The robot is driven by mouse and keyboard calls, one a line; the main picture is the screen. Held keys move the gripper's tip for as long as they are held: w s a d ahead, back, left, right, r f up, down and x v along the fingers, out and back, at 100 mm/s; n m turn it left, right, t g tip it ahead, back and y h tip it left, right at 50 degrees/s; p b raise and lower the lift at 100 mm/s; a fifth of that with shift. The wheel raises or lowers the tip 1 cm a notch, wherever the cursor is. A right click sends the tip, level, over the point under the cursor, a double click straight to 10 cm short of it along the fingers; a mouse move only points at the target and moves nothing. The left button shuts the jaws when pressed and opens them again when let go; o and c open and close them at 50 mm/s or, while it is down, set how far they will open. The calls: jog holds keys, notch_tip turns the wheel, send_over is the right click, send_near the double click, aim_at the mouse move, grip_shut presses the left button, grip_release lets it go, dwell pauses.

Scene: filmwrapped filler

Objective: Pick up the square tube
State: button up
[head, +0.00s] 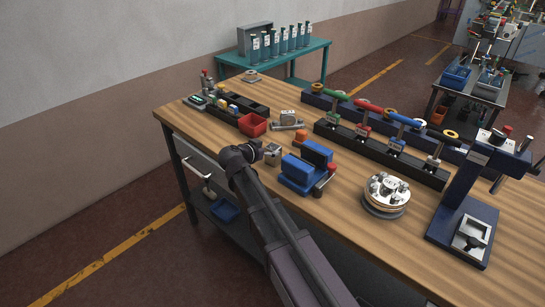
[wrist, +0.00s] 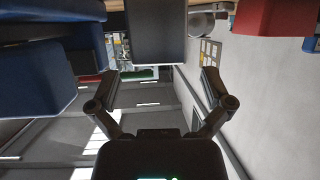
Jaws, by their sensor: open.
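A small grey block (head: 272,154), which looks like the square tube, stands near the table's front edge between a red bin and a blue fixture. In the wrist view a flat dark grey face (wrist: 158,38), likely the same piece, is at the top centre. My gripper (head: 258,150) is just to the left of the block in the head view. In the wrist view my gripper (wrist: 160,80) is open, its fingers spread and nothing between the tips. The grey face lies ahead of the gap. Whether the piece is hollow cannot be told.
The red bin (head: 252,125) is close behind the block and also shows in the wrist view (wrist: 268,16). The blue fixture (head: 300,173) is close on the right and fills the wrist view's left side (wrist: 35,75). A metal clamp-like part (head: 286,121) lies farther back.

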aim_at(272, 148)
jog(key=shift+b+x, duration=0.55)
jog(key=shift+x, duration=1.3)
jog(key=shift+s, duration=0.1)
jog(key=c, duration=1.3)
